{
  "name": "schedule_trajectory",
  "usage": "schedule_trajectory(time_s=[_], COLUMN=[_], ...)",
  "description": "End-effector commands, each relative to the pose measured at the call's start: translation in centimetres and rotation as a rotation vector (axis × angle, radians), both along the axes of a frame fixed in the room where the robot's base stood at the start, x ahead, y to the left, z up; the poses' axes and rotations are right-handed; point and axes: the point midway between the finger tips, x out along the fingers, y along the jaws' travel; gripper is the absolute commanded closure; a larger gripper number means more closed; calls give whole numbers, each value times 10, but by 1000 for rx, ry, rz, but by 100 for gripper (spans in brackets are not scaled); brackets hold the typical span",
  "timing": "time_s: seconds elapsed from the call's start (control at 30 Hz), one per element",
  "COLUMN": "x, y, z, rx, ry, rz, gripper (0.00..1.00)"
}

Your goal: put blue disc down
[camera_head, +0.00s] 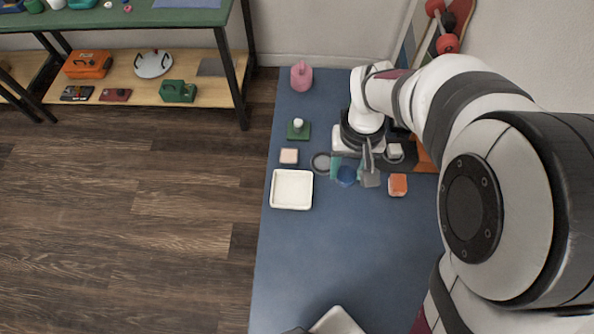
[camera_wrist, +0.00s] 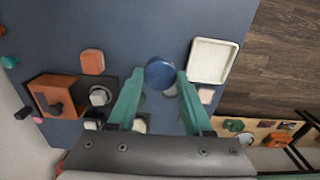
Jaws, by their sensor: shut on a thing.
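The blue disc (camera_head: 346,176) is held between the fingers of my gripper (camera_head: 353,171) over the blue table. In the wrist view the disc (camera_wrist: 160,72) sits between the teal fingertips (camera_wrist: 161,76), its round face toward the camera. My gripper is shut on it. Its height over the table is hard to tell, and part of its rim is hidden by the fingers.
A white tray (camera_head: 292,204) lies left of my gripper, with a grey round piece (camera_head: 320,162) and a pale pink block (camera_head: 289,156) nearby. An orange block (camera_head: 397,184) lies to the right. The blue table (camera_head: 330,250) is clear toward the front.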

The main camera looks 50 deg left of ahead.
Motion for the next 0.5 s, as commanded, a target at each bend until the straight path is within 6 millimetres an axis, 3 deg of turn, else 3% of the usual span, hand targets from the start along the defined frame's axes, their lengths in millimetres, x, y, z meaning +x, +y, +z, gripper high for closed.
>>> schedule_trajectory(time_s=[0.1,0.33,0.5], x=[-15,-53,-68], y=[3,62,86], z=[-7,-49,-66], rx=[-2,-2,-1], ry=[2,2,1], rz=[7,8,4], gripper=[94,94,94])
